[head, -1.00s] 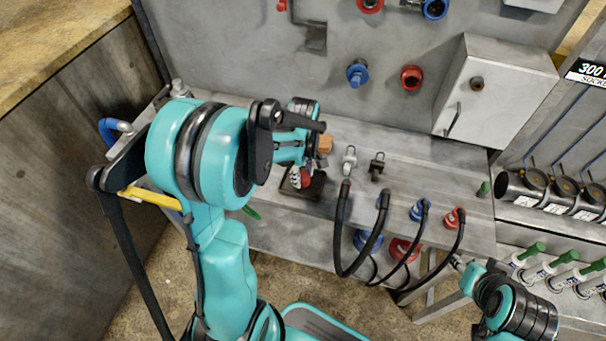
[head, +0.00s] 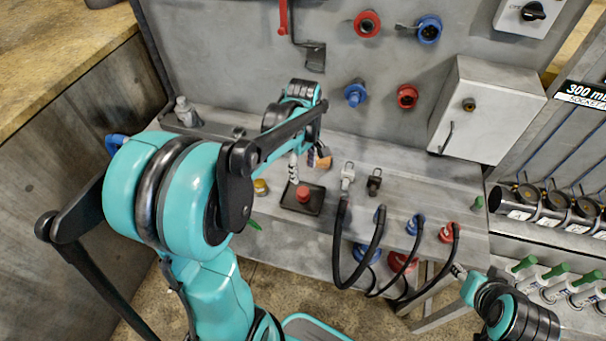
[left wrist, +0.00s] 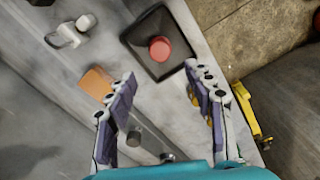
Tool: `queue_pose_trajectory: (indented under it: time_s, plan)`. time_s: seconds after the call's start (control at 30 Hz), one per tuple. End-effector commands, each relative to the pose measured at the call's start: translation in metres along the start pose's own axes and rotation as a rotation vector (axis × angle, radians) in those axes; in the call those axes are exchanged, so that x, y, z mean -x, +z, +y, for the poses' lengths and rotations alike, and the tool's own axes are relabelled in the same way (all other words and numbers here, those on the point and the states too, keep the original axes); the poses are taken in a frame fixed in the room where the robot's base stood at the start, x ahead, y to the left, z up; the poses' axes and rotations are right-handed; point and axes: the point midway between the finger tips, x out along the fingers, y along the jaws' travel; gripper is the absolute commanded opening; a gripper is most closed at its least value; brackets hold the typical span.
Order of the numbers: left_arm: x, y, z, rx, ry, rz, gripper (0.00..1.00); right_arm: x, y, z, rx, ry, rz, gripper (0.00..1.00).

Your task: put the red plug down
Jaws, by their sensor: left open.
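The red plug (head: 303,193) stands on a small square black tray (head: 289,202) on the grey bench. In the left wrist view the red plug (left wrist: 160,48) sits near the middle of the black tray (left wrist: 183,40), seen from above. My left gripper (head: 303,172) is above and behind the tray. Its fingers (left wrist: 160,74) are spread apart with nothing between them, clear of the plug. My right arm's end (head: 459,271) shows at the lower right, and its jaw state is unclear.
An orange-brown block (head: 324,162), a light clamp (head: 347,175) and a dark clamp (head: 374,181) stand right of the gripper. Black hoses (head: 340,247) hang over the bench edge. A yellow piece (head: 261,187) lies left of the tray. A grey panel rises behind.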

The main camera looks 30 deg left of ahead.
Motion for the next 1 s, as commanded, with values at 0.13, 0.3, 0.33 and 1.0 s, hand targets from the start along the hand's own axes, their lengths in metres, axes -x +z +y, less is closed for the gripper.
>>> queue_pose_trajectory:
  time_s: [0.13,0.3,0.33,1.0]
  plan:
    - [0.013,0.002,-0.001,-0.018,0.007,0.003,0.53,0.003,-0.002,0.000,0.000,0.000,0.000,0.39]
    - [0.032,0.026,-0.015,-0.227,0.089,0.046,0.53,0.003,-0.002,0.000,0.000,0.000,0.000,0.39]
    - [0.036,0.033,-0.020,-0.288,0.112,0.061,0.53,0.003,-0.002,0.000,0.000,0.000,0.000,0.39]
    - [0.054,0.123,-0.091,-1.353,0.435,0.515,0.53,0.003,-0.002,0.000,0.000,0.000,0.000,0.39]
